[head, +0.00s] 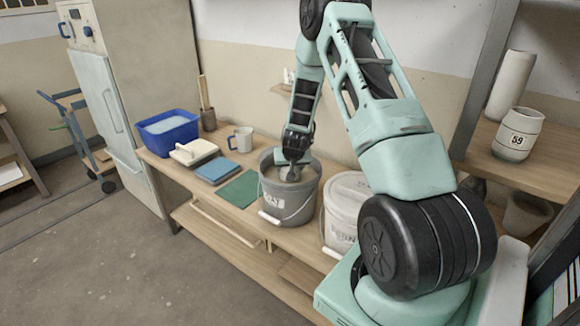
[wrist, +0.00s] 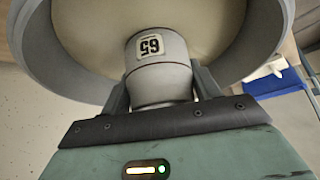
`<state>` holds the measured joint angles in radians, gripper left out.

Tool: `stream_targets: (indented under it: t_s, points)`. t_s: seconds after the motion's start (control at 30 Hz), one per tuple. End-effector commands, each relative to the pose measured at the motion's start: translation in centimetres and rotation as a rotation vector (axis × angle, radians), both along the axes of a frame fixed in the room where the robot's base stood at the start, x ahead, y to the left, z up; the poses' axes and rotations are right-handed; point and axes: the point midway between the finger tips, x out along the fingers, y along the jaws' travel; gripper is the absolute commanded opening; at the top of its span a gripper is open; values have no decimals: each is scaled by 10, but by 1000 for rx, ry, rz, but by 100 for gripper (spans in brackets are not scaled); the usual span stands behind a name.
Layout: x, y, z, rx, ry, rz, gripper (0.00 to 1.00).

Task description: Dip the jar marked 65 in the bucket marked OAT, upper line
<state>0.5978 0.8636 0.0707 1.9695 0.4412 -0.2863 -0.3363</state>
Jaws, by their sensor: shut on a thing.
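The jar marked 65 (wrist: 160,52) is pale grey and held between the fingers of my gripper (wrist: 160,88) in the wrist view. Beyond it is the open bucket with cream-coloured liquid (wrist: 95,45) inside its rim. In the head view my gripper (head: 293,163) points down into the mouth of the grey bucket (head: 285,208) on the bench. The bucket's label is small and partly legible, and its handle hangs at the front. The jar is mostly hidden there. I cannot tell whether it touches the liquid.
A lidded white bucket (head: 348,205) stands right of the grey bucket, close to my arm. A green mat (head: 239,189), a blue sponge-like block (head: 216,171), a mug (head: 242,139) and a blue tub (head: 168,142) are to the left. A jar marked 59 (head: 517,135) stands on the right shelf.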

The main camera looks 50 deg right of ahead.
Motion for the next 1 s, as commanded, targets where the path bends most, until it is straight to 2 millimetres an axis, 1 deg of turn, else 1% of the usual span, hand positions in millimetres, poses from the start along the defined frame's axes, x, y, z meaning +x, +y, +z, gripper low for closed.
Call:
stream_targets:
  t_s: [0.03, 0.07, 0.33, 0.67, 1.0]
  points:
    - [0, 0, -8, -1, 0, 1, 29]
    - [0, 0, -10, -1, 0, 1, 29]
    - [0, 0, -16, -1, -1, 0, 29]
    - [0, 0, -37, -1, -1, 0, 29]
    - [0, 0, -38, -1, -1, 0, 29]
